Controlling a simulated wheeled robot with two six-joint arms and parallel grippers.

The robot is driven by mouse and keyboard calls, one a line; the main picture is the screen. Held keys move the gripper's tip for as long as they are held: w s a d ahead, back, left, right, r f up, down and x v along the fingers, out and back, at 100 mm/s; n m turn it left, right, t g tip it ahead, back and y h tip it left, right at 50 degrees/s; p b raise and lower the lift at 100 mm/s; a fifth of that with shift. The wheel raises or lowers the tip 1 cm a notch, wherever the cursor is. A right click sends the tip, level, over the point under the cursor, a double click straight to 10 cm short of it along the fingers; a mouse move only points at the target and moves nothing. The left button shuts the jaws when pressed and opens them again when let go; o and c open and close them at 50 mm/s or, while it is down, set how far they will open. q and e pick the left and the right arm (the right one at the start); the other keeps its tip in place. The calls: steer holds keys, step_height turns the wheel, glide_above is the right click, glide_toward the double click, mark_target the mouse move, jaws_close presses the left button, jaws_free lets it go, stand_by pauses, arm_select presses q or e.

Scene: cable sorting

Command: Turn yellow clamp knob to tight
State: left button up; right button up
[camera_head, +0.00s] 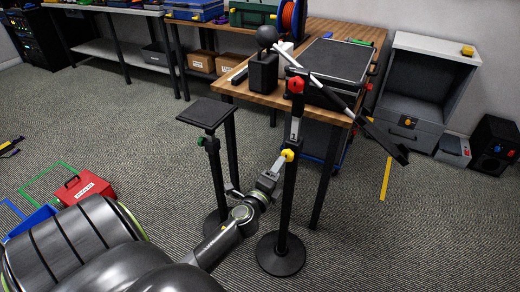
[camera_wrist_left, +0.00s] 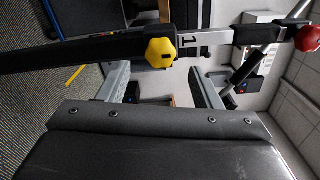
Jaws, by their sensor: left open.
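The yellow clamp knob (camera_head: 288,155) sits on an upright black stand pole (camera_head: 288,205). In the left wrist view the yellow knob (camera_wrist_left: 160,53) appears between and just beyond my fingers, with the pole lying sideways across the picture. A mark like a "1" shows on the pole beside it. My left gripper (camera_head: 277,162) is open and points up at the knob from the lower left. Its two fingers (camera_wrist_left: 160,88) are spread with nothing between them; whether they touch the knob I cannot tell. My right gripper is not in view.
A red knob (camera_head: 296,85) is higher on the same stand, below a slanted boom arm (camera_head: 340,95). The round base (camera_head: 281,255) stands on carpet. A small-topped black stand (camera_head: 206,113) is to the left, and a wooden table (camera_head: 355,35) behind. A red box (camera_head: 84,187) is far left.

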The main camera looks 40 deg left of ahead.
arm_select(q)
steer(key=b+v, duration=0.1)
steer(key=v, duration=1.1)
steer(key=shift+b, duration=0.3)
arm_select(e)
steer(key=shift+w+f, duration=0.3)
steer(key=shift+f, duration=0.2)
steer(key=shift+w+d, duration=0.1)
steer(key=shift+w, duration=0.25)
